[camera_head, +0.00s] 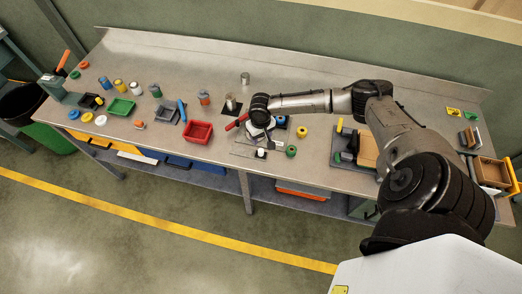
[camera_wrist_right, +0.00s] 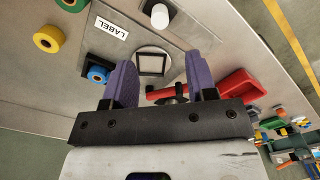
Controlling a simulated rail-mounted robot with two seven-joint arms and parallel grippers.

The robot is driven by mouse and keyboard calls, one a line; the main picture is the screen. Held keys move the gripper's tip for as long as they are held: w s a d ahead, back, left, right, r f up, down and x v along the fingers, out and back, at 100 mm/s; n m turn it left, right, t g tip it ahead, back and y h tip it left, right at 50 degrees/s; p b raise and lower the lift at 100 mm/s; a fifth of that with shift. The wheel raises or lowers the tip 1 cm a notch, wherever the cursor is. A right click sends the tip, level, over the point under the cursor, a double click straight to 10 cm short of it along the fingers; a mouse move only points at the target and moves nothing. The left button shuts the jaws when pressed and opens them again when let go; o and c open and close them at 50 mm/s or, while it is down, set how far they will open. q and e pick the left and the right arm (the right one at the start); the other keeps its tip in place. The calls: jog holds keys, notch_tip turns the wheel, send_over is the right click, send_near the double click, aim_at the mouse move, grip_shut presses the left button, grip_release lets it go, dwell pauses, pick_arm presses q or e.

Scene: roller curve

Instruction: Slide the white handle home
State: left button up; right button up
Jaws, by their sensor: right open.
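The white handle (camera_head: 261,153) is a small upright knob near the table's front edge, below my right gripper in the head view. In the right wrist view the white handle (camera_wrist_right: 160,15) stands at the top, beyond the fingertips and apart from them. It appears to be by a slot or plate whose details are too small to tell. My right gripper (camera_head: 267,134) points down at the table. In the right wrist view its two purple fingers (camera_wrist_right: 160,62) are apart with nothing held between them. A square frame (camera_wrist_right: 152,63) shows between them. My left gripper is not in view.
A white LABEL plate (camera_wrist_right: 111,27), a yellow ring (camera_wrist_right: 48,39) and a blue ring (camera_wrist_right: 97,74) are nearby. A red bin (camera_head: 198,132) stands left of the gripper. A grey tray (camera_head: 344,158) stands to the right.

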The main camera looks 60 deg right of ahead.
aim_at(261, 150)
notch_tip(261, 150, down, 11)
jog(key=shift+f, duration=0.15)
dwell(0.4)
grip_shut()
dwell(0.4)
